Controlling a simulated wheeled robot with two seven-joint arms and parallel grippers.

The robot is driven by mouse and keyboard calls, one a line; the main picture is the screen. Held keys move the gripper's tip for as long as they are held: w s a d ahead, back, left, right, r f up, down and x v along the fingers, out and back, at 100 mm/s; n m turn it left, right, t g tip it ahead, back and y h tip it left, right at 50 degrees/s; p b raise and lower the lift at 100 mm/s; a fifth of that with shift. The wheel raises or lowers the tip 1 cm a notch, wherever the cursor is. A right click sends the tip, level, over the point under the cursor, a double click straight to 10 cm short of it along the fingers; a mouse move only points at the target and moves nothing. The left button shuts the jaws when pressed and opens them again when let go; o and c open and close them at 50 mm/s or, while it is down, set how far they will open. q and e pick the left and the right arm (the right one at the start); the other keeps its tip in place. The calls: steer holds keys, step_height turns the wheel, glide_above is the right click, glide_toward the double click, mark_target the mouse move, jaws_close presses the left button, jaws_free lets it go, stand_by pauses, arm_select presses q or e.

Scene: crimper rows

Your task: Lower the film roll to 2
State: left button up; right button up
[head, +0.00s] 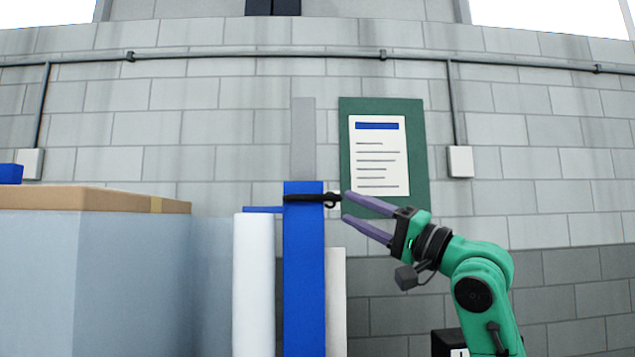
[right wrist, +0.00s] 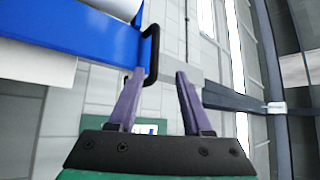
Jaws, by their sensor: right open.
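A white roll (head: 254,290) stands upright left of a tall blue post (head: 304,275), and a paler roll-like column (head: 336,300) stands on its right. I cannot tell which is the film roll. A black handle (head: 312,198) crosses the post near its top and shows in the right wrist view (right wrist: 154,45) on the blue part's edge. My right gripper (head: 345,206), with purple fingers, is open at the handle's right end. In the wrist view its fingertips (right wrist: 160,73) are close to the handle; I cannot tell whether they touch. No mark 2 is readable. My left gripper is out of view.
A large grey-blue block with a brown top (head: 85,198) fills the left side. A green board with a paper notice (head: 380,155) hangs on the block wall behind the gripper. Open space lies right of my right arm.

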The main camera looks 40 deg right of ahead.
mark_target(318, 199)
steer(key=p+x, duration=0.1)
steer(key=x, duration=0.2)
steer(key=p+x, duration=0.2)
steer(key=x, duration=0.1)
steer(key=shift+w+a+r, duration=0.15)
steer(key=shift+a, duration=0.1)
steer(key=w+p, duration=0.1)
steer(key=w, duration=0.1)
steer(key=w+p, duration=0.1)
steer(key=w, duration=0.1)
steer(key=shift+w+a+r, duration=0.15)
steer(key=shift+w+a, duration=0.05)
steer(key=shift+a, duration=0.2)
steer(key=shift+s+d, duration=0.1)
steer(key=shift+s, duration=0.2)
steer(key=c, duration=0.6)
jaws_close()
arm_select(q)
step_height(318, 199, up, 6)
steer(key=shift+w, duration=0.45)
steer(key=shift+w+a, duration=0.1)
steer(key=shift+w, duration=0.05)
